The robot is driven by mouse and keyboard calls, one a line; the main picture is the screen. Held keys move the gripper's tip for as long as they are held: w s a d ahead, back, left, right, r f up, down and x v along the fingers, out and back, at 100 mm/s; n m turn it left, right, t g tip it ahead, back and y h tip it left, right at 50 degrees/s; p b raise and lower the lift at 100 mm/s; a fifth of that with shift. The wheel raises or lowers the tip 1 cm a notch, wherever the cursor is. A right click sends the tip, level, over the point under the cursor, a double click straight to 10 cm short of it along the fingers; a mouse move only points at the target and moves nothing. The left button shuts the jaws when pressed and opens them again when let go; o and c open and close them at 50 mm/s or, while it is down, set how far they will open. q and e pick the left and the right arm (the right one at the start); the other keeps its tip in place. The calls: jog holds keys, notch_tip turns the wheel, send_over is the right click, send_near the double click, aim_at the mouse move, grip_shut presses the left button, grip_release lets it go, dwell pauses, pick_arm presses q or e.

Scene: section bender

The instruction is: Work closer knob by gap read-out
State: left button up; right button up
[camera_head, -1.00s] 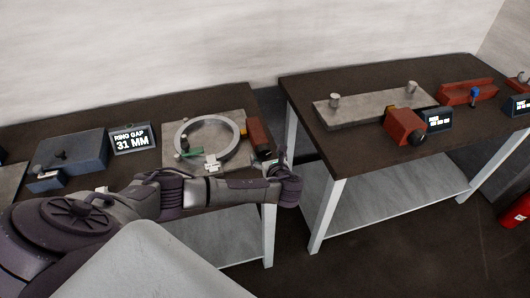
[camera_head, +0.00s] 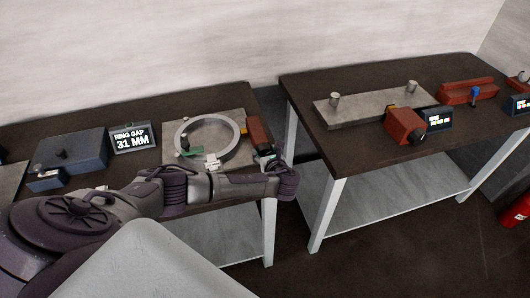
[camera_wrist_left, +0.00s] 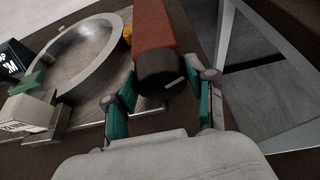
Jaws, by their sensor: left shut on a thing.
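The gap read-out (camera_head: 132,139) on the left table shows "RING GAP 31 MM". A grey metal ring (camera_head: 181,138) lies on a plate to its right; the ring also shows in the left wrist view (camera_wrist_left: 122,45). The closer is a red block (camera_head: 257,132) beside the ring, with a black knob (camera_wrist_left: 160,68) on its near end bearing a pale line. My left gripper (camera_head: 267,157) is at this knob, shut on it, with a green-padded finger on each side in the left wrist view (camera_wrist_left: 168,82). The fingers mostly hide the knob in the head view. My right gripper is out of view.
A white labelled block (camera_head: 212,163) and a green piece (camera_head: 191,152) sit at the ring's near side. A blue-grey machine (camera_head: 75,155) stands left of the read-out. A gap separates this table from the right table (camera_head: 375,152), which holds another red block (camera_head: 403,125).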

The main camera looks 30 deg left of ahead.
pick_arm(q)
jog(key=shift+r+m+y+p, duration=0.25)
jog(key=shift+m+y+p, duration=0.05)
jog(key=shift+p, duration=0.55)
jog(key=shift+w+f+m+g, duration=0.1)
jog(key=shift+f+m+g, duration=0.1)
jog(key=shift+m+g, duration=0.1)
jog(key=o, duration=1.2)
jog(key=shift+c, duration=0.2)
jog(key=shift+d, duration=0.1)
jog(key=v, duration=1.2)
jog(key=shift+f, duration=0.1)
